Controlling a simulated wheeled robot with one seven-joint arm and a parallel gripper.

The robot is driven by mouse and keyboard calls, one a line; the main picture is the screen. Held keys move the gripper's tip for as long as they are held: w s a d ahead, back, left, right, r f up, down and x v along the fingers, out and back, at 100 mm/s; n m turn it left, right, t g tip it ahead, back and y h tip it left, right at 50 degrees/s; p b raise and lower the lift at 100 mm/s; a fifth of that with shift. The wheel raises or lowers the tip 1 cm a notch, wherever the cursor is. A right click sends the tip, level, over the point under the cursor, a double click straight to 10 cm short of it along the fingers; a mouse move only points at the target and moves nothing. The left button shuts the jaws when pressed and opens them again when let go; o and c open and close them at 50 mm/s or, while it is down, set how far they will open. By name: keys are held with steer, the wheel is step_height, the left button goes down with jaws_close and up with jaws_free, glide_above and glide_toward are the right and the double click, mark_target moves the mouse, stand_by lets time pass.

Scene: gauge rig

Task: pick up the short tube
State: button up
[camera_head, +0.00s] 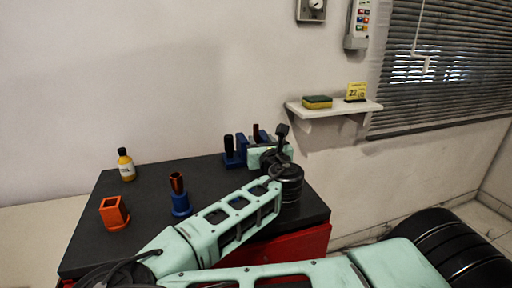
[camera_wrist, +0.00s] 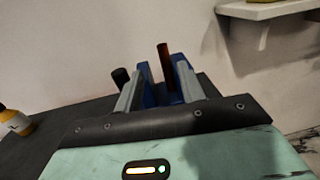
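Several slim tubes are in view; which one is the short tube I cannot tell for sure. A dark brown tube (camera_wrist: 163,62) stands upright in a blue rack (camera_wrist: 155,95) in the wrist view, seen between my fingers. A black tube (camera_wrist: 120,78) shows left of my left finger; in the head view it stands in the rack's left part (camera_head: 229,145). Another brown tube (camera_head: 176,182) stands in a round blue holder (camera_head: 181,205). My gripper (camera_wrist: 161,66) is open, its fingers apart, with nothing held. In the head view my wrist hides part of the rack.
An orange square holder (camera_head: 114,214) and a yellow bottle (camera_head: 126,165) stand on the dark tabletop (camera_head: 145,205). A wall shelf (camera_head: 335,110) with a sponge (camera_head: 318,101) and a yellow sign (camera_head: 356,91) juts out at the right. The tabletop between bottle and rack is clear.

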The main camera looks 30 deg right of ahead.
mark_target(257, 129)
steer(key=p+x, duration=0.1)
steer(key=x, duration=0.3)
steer(key=shift+w+d, duration=0.1)
steer(key=shift+w, duration=0.05)
steer(key=shift+d+p+x, duration=0.15)
steer(key=shift+x, duration=1.3)
steer(key=shift+d+p+x, duration=0.1)
steer(key=shift+p+x, duration=0.05)
steer(key=shift+x, duration=1.25)
steer(key=shift+f, duration=0.15)
jaws_close()
